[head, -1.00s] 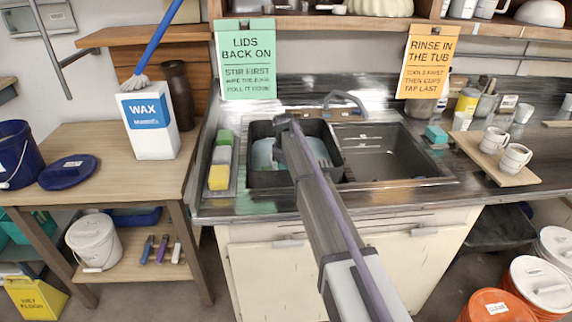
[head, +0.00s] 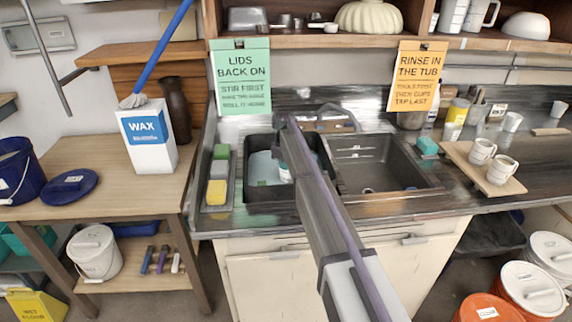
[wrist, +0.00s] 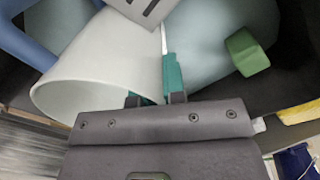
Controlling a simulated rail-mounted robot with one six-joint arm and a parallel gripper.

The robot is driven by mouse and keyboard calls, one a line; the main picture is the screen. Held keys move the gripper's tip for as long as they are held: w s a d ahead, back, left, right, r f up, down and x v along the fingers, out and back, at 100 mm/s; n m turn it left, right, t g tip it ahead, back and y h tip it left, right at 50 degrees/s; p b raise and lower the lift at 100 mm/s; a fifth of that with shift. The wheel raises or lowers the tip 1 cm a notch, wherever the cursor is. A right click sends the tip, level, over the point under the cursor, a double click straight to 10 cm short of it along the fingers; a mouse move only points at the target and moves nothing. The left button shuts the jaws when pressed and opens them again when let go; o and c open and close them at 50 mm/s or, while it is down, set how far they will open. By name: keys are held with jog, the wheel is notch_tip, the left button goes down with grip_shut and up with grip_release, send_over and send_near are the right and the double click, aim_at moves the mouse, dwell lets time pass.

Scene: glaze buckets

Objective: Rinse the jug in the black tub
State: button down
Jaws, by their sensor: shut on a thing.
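The black tub (head: 262,193) stands in the left part of the sink, with pale bluish water (head: 262,166) in it. My gripper (head: 284,152) reaches down into the tub. In the wrist view my gripper (wrist: 156,98) is shut on the pale white jug (wrist: 95,78), which lies tilted with its open rim toward the lower left. Teal parts show beside the fingers; the exact hold on the jug is partly hidden. In the head view only a small pale part of the jug (head: 285,174) shows beside my arm.
A green block (wrist: 246,52) lies by the water, and a grey slotted piece (wrist: 147,8) is close to the jug. The tap (head: 338,112) arches behind the tub. The right basin (head: 375,165) is mostly clear. Sponges (head: 217,192) sit left; cups on a board (head: 510,187) stand right.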

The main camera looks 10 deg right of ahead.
notch_tip(320, 180, up, 19)
jog(key=p, duration=1.7)
jog(key=shift+s+a, duration=0.15)
jog(key=shift+s, duration=0.05)
jog(key=shift+f, duration=0.2)
